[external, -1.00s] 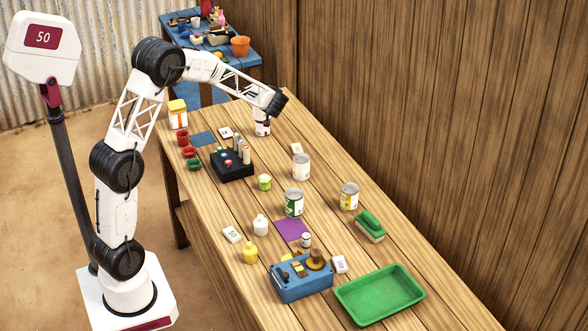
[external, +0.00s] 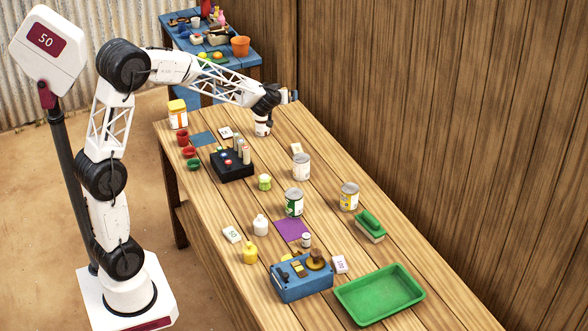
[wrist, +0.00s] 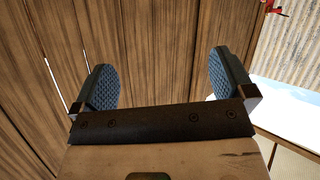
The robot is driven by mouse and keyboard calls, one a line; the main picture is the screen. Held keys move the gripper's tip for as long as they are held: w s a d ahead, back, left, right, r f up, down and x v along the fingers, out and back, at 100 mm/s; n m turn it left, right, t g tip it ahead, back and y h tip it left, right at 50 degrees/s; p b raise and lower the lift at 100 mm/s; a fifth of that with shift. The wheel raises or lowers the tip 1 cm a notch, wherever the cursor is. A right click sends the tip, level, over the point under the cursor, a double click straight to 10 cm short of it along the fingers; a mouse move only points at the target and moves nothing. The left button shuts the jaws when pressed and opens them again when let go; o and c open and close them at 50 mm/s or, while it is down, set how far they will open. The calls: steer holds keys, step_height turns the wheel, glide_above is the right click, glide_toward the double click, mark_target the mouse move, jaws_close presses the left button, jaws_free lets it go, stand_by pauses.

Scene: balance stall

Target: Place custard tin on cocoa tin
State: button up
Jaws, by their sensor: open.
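Several tins stand upright on the wooden table, their labels too small to read. One tin has a yellow label (external: 349,197), one a green-and-white label (external: 294,204), and one is pale and mostly white (external: 301,168). I cannot tell for certain which is custard and which is cocoa; yellow would suit custard. My gripper (external: 289,97) is at the far end of the table, pointing toward the wooden wall, well away from these tins. In the wrist view my gripper (wrist: 164,86) is open with nothing between its pads. A small white-and-red shape (external: 263,126) shows just below the wrist; I cannot tell what it is.
A green tray (external: 343,308) and a blue box of tools (external: 302,290) occupy the near end. The wooden wall (external: 440,120) runs along the right.

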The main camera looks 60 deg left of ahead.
steer(key=s+d+r+m+h, duration=0.2)
steer(key=s+d+m+h, duration=0.25)
steer(key=s+d, duration=0.65)
steer(key=s+d+r+m+h, duration=0.3)
steer(key=s+d+h, duration=0.3)
steer(key=d, duration=0.8)
steer(key=s+d+f+m+g, duration=0.1)
steer(key=s+d+f+g, duration=0.1)
steer(key=s, duration=0.8)
steer(key=s+d+f+m+g+y, duration=0.1)
steer(key=s+d+f+g, duration=0.1)
steer(key=s, duration=0.8)
steer(key=s+d+f+m+g, duration=0.1)
steer(key=s+d+f+g, duration=0.1)
steer(key=s, duration=0.8)
steer(key=shift+d+g, duration=0.25)
steer(key=shift+g, duration=0.25)
